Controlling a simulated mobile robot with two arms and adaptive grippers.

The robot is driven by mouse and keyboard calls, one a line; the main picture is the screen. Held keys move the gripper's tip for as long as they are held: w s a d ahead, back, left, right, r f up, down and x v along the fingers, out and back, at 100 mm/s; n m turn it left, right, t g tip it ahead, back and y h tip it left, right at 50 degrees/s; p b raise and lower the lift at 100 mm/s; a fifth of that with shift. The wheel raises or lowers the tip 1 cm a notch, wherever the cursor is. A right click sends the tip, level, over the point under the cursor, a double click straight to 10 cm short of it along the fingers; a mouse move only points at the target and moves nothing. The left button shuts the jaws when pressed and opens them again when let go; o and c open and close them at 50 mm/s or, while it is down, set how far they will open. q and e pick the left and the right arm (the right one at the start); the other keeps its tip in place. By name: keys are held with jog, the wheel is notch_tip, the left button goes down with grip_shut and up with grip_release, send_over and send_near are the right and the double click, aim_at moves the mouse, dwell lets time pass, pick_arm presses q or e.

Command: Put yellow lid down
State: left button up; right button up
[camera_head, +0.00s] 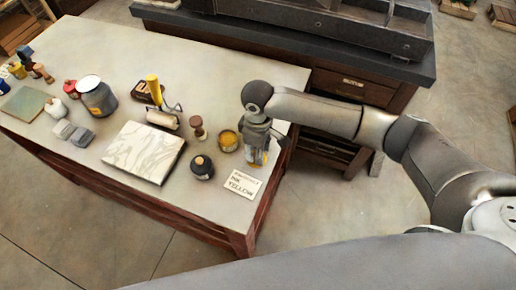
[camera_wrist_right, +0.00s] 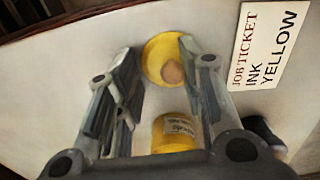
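The yellow lid (camera_wrist_right: 157,54) with its round tan knob (camera_wrist_right: 172,73) shows in the right wrist view between the two spread fingers of my right gripper (camera_wrist_right: 158,48). The fingers stand apart from the knob, and one covers part of the lid's edge. In the head view my right gripper (camera_head: 259,152) points down at the table's right end, with bits of yellow showing beneath it. The round yellow ink tin (camera_head: 228,141) stands just left of it; its labelled side shows in the wrist view (camera_wrist_right: 175,133). I cannot tell whether the lid touches the table. My left gripper is not in view.
The job ticket (camera_head: 242,184) reading "INK YELLOW" lies in front of my right gripper. The table's right edge (camera_head: 281,165) is close by.

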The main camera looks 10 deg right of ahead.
notch_tip(320, 180, up, 12)
jog(key=b, duration=0.1)
jog(key=shift+r, duration=0.15)
dwell(0.3)
jog(key=shift+a, duration=0.1)
dwell(0.3)
